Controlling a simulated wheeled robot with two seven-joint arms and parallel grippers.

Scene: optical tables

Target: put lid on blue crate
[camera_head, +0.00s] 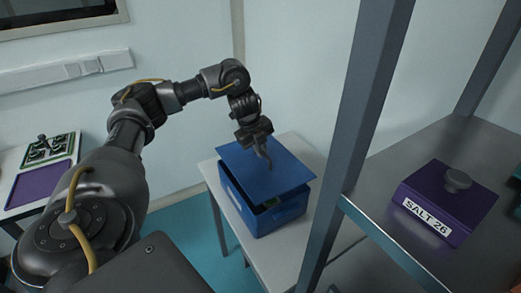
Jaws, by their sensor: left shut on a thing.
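The blue crate (272,222) stands on a small light table in the middle of the view. The flat blue lid (285,171) is above the crate and covers most of its opening. The lid looks a little askew, with a dark gap along the front right where part of the crate's inside shows. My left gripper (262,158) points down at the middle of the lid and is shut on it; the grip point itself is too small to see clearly. Whether the lid touches the rim at the back is hidden. My right gripper is not in view.
A grey shelf post (358,130) stands just right of the crate. A shelf (482,160) holds a purple box (445,203) labelled SALT 26. A purple panel (38,185) and a green-framed tray lie at far left.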

